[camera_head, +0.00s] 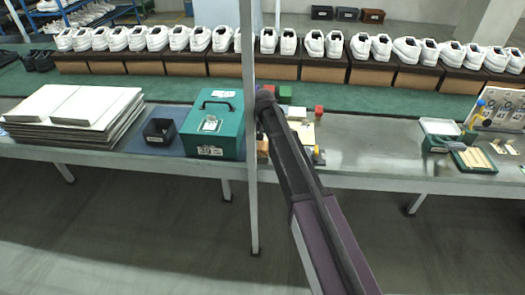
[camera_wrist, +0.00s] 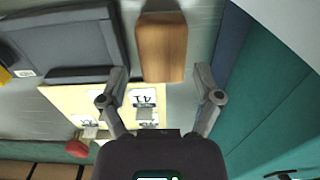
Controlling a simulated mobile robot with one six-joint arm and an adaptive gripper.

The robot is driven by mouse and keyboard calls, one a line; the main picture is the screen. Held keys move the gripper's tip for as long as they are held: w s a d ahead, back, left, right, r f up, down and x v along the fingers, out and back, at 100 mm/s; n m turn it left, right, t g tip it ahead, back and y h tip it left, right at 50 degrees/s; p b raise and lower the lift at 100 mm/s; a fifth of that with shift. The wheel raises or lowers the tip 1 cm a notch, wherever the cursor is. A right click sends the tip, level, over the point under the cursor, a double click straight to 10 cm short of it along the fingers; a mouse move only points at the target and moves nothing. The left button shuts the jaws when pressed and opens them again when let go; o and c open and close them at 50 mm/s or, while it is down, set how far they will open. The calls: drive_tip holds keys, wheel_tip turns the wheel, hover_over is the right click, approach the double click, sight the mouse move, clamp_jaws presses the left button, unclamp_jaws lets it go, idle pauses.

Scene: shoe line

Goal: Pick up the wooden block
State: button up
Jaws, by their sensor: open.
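The wooden block (camera_wrist: 162,48) is a plain brown rectangular block, lying just beyond my fingertips in the wrist view. In the head view, a small tan patch beside the pole (camera_head: 263,146) appears to be the same block, partly covered by my arm and the pole. My gripper (camera_wrist: 160,73) is open, with one finger on each side of the block's near end and nothing held. In the head view my gripper is hidden behind my arm.
A teal case (camera_head: 213,125) stands left of the pole. In the wrist view a dark grey box (camera_wrist: 60,42) lies left of the block, beside a pale yellow board (camera_wrist: 85,98). Bare metal table (camera_head: 375,150) lies to the right.

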sight(265, 145)
drive_tip(key=shift+s+a+f+b, duration=0.1)
drive_tip(key=shift+a+f+b, duration=0.05)
drive_tip(key=shift+f+b, duration=2)
drive_tip(key=shift+f, duration=0.1)
drive_tip(key=c, duration=1)
drive_tip(key=shift+o, duration=0.2)
drive_tip(key=shift+d+r+p, duration=0.25)
drive_tip(key=shift+r+p, duration=0.4)
drive_tip(key=shift+p, duration=0.1)
wheel_tip(265, 145, up, 6)
drive_tip(key=p, duration=0.6)
drive_tip(key=shift+r, duration=0.2)
drive_tip(key=d, duration=1.9)
drive_tip(key=shift+s+d+f, duration=0.3)
drive_tip(key=shift+s+f, duration=0.05)
